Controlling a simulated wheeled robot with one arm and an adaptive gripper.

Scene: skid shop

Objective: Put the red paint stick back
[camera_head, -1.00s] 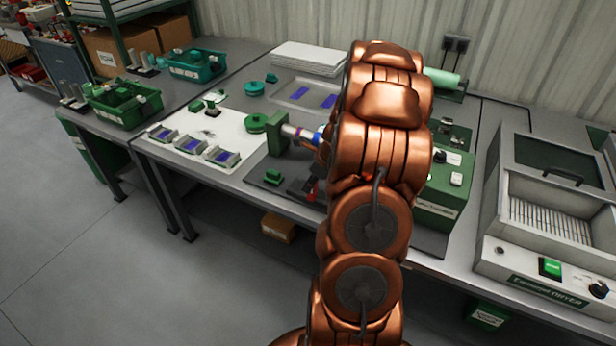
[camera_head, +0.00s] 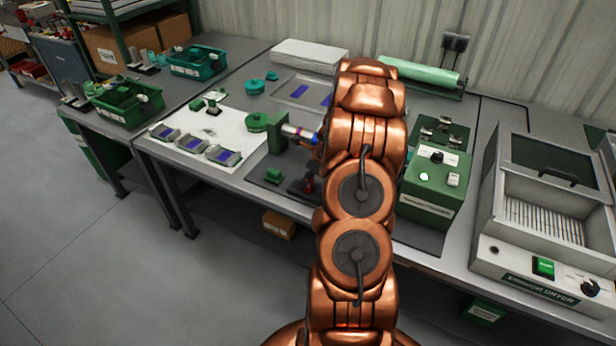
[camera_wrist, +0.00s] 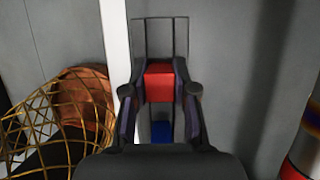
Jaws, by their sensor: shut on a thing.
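My gripper (camera_wrist: 159,92) is shut on a red block-like piece in the wrist view, which I take as the red paint stick (camera_wrist: 160,82). Only a short part of it shows between the two dark fingers. A blue piece (camera_wrist: 161,132) shows below it, closer to the palm. In the head view my copper arm hides the gripper and most of what it holds. A small red patch (camera_head: 309,183) shows at the left edge of my arm, over the dark mat; I cannot tell whether it is the stick.
A green box with knobs (camera_head: 432,185) stands right of my arm, and a dryer (camera_head: 540,215) farther right. A green holder (camera_head: 277,132) with a banded cylinder (camera_head: 298,133) is at left. A gold wire basket (camera_wrist: 40,120) lies left in the wrist view.

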